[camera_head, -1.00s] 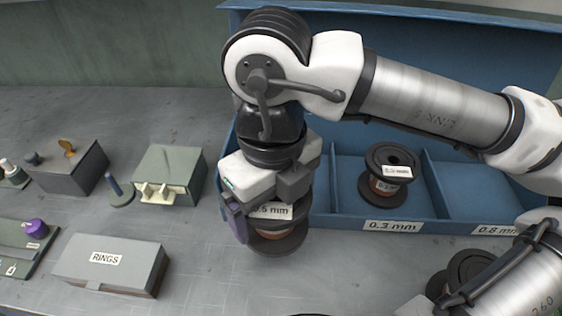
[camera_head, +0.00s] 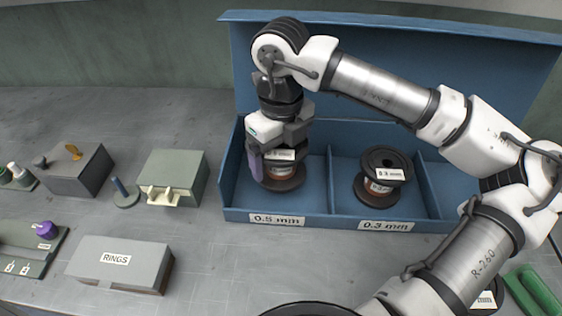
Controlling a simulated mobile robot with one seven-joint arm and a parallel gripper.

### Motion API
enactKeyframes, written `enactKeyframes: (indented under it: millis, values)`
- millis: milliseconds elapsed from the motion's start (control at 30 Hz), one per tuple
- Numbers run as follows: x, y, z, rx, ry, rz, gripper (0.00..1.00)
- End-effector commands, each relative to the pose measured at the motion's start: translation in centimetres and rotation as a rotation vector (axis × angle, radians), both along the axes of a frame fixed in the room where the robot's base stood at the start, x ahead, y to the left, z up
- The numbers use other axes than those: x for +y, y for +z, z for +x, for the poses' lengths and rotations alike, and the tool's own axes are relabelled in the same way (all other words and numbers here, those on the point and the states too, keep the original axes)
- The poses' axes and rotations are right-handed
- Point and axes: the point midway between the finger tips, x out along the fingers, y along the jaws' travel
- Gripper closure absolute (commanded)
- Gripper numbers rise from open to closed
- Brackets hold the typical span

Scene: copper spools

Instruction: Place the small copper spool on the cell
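A copper spool (camera_head: 284,176) with dark flanges and a white label is in the left cell, marked 0.5 mm, of the blue rack (camera_head: 305,220). My gripper (camera_head: 277,158) reaches down over it from above. Its purple finger is against the spool's left side; the other finger is hidden. The spool looks upright; whether it touches the cell floor is hard to tell. Another copper spool (camera_head: 381,180) stands in the cell marked 0.3 mm, to the right, with a gap between it and my gripper.
A divider (camera_head: 331,180) separates the two cells. A spool (camera_head: 486,300) is partly hidden behind my arm at lower right, beside a green object (camera_head: 535,292). A grey RINGS box (camera_head: 120,262) and a green-grey box (camera_head: 175,176) stand left. The bench before the rack is mostly clear.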

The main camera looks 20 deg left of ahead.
Motion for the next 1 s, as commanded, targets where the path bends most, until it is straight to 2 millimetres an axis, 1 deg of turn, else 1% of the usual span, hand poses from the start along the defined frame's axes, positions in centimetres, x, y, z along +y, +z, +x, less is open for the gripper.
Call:
enactKeyframes:
  millis: [200,400,767,800,867,1000]
  values:
    - [0.0,-2.9,-0.1,0.004,0.0,0.001,0.56]
    - [0.1,-3.6,0.4,-0.001,-0.001,0.001,0.56]
    - [0.1,-4.1,0.4,-0.001,-0.001,0.001,0.56]
    - [0.1,-4.1,0.3,0.001,0.0,0.001,0.08]
    - [0.1,-4.0,0.3,0.001,0.0,0.001,0.0]
    - [0.1,-4.0,0.3,0.001,-0.001,0.001,0.0]
